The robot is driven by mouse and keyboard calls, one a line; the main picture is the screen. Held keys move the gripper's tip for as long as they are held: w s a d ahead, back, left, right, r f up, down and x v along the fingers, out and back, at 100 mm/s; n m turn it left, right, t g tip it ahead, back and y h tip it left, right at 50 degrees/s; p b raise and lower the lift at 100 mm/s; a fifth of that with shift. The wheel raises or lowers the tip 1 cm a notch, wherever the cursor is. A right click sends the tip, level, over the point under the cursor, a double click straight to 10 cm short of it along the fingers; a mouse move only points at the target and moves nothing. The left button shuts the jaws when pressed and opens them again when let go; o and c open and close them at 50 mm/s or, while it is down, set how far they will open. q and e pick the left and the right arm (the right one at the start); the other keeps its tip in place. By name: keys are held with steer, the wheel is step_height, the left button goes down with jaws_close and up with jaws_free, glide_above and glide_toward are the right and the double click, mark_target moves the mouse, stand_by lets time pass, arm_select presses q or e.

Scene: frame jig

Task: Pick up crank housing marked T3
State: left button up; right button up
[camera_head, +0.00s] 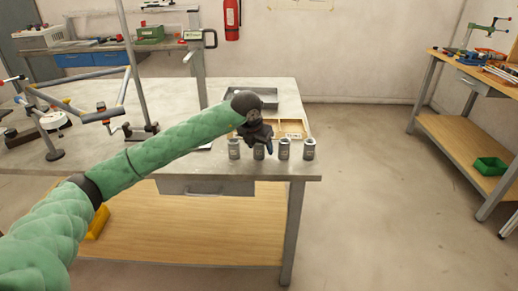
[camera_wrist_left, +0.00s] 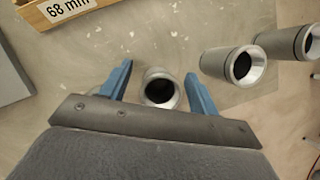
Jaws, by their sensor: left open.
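Several grey cylindrical crank housings stand upright in a row near the table's front edge: the leftmost (camera_head: 234,149), a second (camera_head: 259,152), a third (camera_head: 284,149) and the rightmost (camera_head: 309,149). Any markings are too small to read, so I cannot tell which is T3. My left gripper (camera_head: 267,148) is open at the second housing and partly hides it. In the left wrist view, its blue fingers (camera_wrist_left: 158,70) lie on either side of one housing (camera_wrist_left: 160,90), whose dark bore faces the camera. Whether they touch it is unclear. Two more housings show to the right.
A wooden box (camera_head: 293,125) labelled 68 mm in the wrist view (camera_wrist_left: 68,12) lies behind the housings. A grey tray (camera_head: 262,93) is farther back. A tubular frame jig (camera_head: 110,115) stands on the left of the table (camera_head: 180,165).

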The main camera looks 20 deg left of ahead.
arm_select(q)
steer(key=shift+f, duration=0.2)
steer(key=c, duration=1.1)
